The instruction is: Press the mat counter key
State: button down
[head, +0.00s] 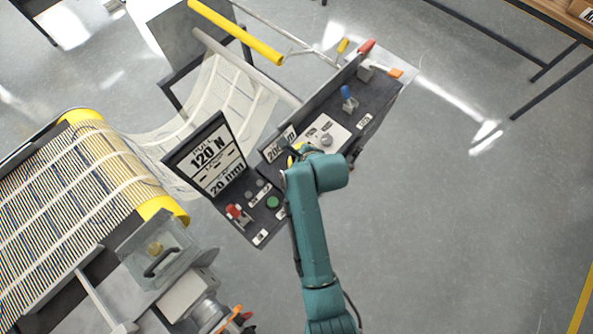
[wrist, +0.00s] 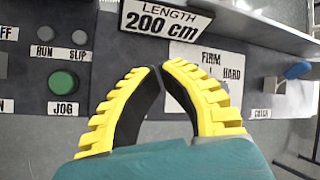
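A dark control panel (head: 368,115) carries a tilted sign reading "LENGTH 200 cm" (wrist: 166,18), which also shows partly in the head view (head: 279,146). I cannot make out a key marked as the mat counter key; the panel just below the sign is partly hidden by my fingers. My gripper (wrist: 160,68) has yellow ridged fingers with black inner pads. Its fingertips meet or nearly meet just below the sign, with nothing seen between them. In the head view, my gripper (head: 296,153) is over the panel, mostly hidden by my arm.
Left of my gripper are a green JOG button (wrist: 63,82) and grey RUN and SLIP buttons. Right are a FIRM/HARD plate (wrist: 222,65) and a blue lever (wrist: 298,70). A "120 N, 20 mm" sign (head: 211,157) and red switch (head: 237,212) stand at the panel's left.

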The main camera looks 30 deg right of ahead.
notch_tip(320, 180, down, 8)
jog(key=b, duration=0.7)
jog(key=shift+r, duration=0.2)
jog(key=shift+f, duration=0.3)
dwell(0.5)
jog(key=shift+f, duration=0.4)
jog(key=shift+f, duration=0.6)
dwell(0.5)
dwell(0.3)
jog(key=shift+r+p, duration=1)
jog(key=shift+p, duration=0.15)
